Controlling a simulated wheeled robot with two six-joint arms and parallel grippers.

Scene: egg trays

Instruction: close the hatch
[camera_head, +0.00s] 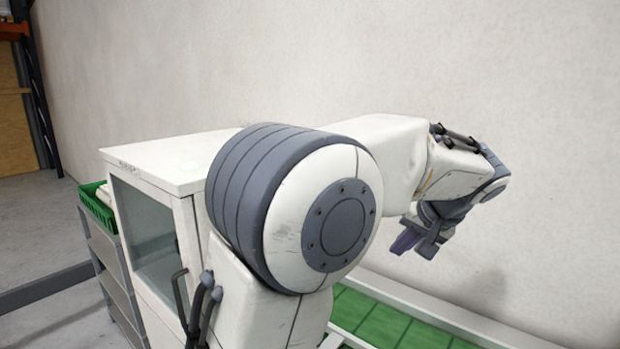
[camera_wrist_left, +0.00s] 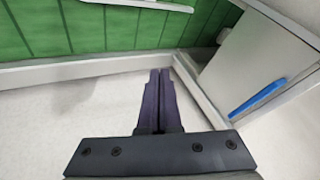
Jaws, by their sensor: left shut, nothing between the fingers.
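In the left wrist view, a pale panel (camera_wrist_left: 252,62) with a blue bar-shaped handle (camera_wrist_left: 257,98) stands at the right. It may be the hatch, but I cannot tell how far open it is. My left gripper (camera_wrist_left: 160,72) has its purple fingers together, with nothing between them. The fingertips appear left of the panel, apart from the blue handle in the picture. In the head view my left gripper (camera_head: 402,243) is at the right, in front of the wall and above the green surface. My left arm hides much of the middle. My right gripper is not in view.
A white cabinet (camera_head: 165,157) with a glass front stands at the left, beside a grey shelf (camera_head: 112,268) holding a green crate (camera_head: 97,212). A green slatted surface (camera_head: 385,325) with a pale edge runs along the wall. The wall lies close behind my left gripper.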

